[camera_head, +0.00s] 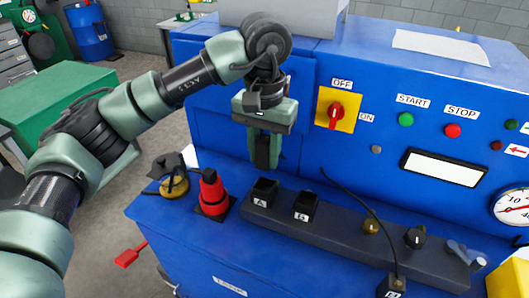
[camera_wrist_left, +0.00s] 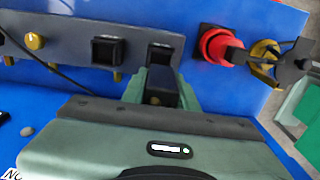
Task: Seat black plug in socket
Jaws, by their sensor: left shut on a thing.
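My left gripper (camera_head: 266,160) points down in front of the blue panel, above the back of the dark strip. In the left wrist view its green fingers (camera_wrist_left: 162,90) are shut on a dark block, which looks like the black plug (camera_wrist_left: 163,80). In the head view the fingers mostly hide it. The black socket marked A (camera_head: 262,190) is just below the fingertips; in the wrist view it (camera_wrist_left: 159,52) lies just beyond the plug, and they appear apart. A second black socket (camera_head: 306,204) sits to its right. My right gripper is not in view.
A red plug (camera_head: 212,194) stands left of the sockets, with a yellow and black fitting (camera_head: 174,186) beyond. A thin black cable runs over the strip to a black block (camera_head: 392,286) at the front. Knobs and the blue panel (camera_head: 400,80) stand right and behind.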

